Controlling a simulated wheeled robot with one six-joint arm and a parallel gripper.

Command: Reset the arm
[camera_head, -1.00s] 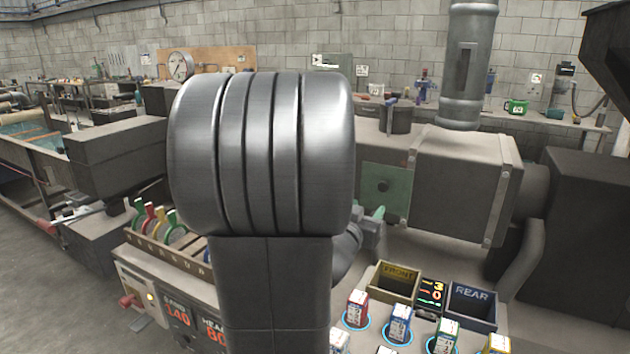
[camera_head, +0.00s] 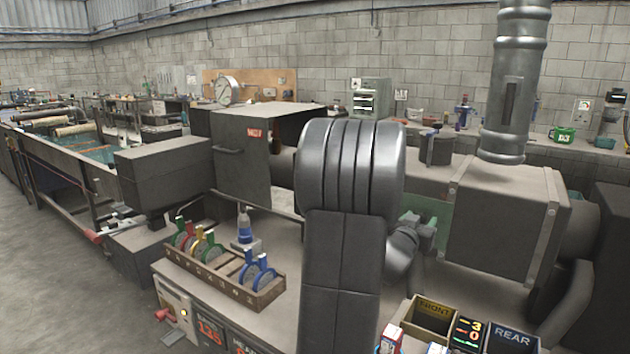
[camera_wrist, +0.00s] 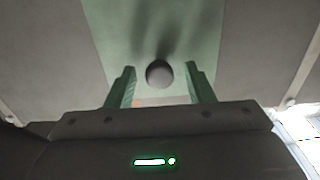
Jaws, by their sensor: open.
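My gripper (camera_wrist: 160,90) is open in the wrist view, its two green fingers apart. A dark round knob (camera_wrist: 159,74) on a green panel (camera_wrist: 205,40) shows between and beyond the fingers; I cannot tell how near it is. In the head view my grey arm (camera_head: 345,230) stands in the middle of the picture, and my gripper (camera_head: 428,222) shows partly behind it, in front of the green panel of the grey machine housing (camera_head: 500,225). Nothing is seen held.
The FRONT bin (camera_head: 430,318) and REAR bin (camera_head: 512,338) are at the lower right.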

